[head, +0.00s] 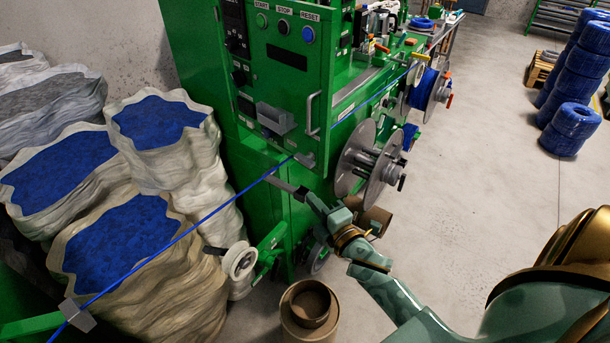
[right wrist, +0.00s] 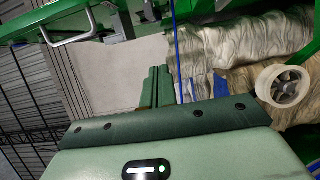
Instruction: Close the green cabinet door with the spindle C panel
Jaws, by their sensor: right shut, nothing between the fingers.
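The green cabinet door (head: 285,75) carries START, STOP and RESET buttons and a grey vertical handle (head: 311,115) at its right edge. I cannot tell from these views how far it stands open. In the right wrist view, a green edge with a grey handle (right wrist: 70,37) crosses the top left. My right gripper (head: 282,186) is shut and empty, below the door's lower edge and the handle, apart from the handle. Its closed fingers show in the right wrist view (right wrist: 157,87). My left gripper is not in view.
A taut blue cable (head: 190,229) runs diagonally close to my right gripper. Grey spools (head: 385,178) stand right of the cabinet. Sacks of blue granules (head: 125,235) stand at left. A white pulley (head: 239,260) and a brown drum (head: 308,310) are lower.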

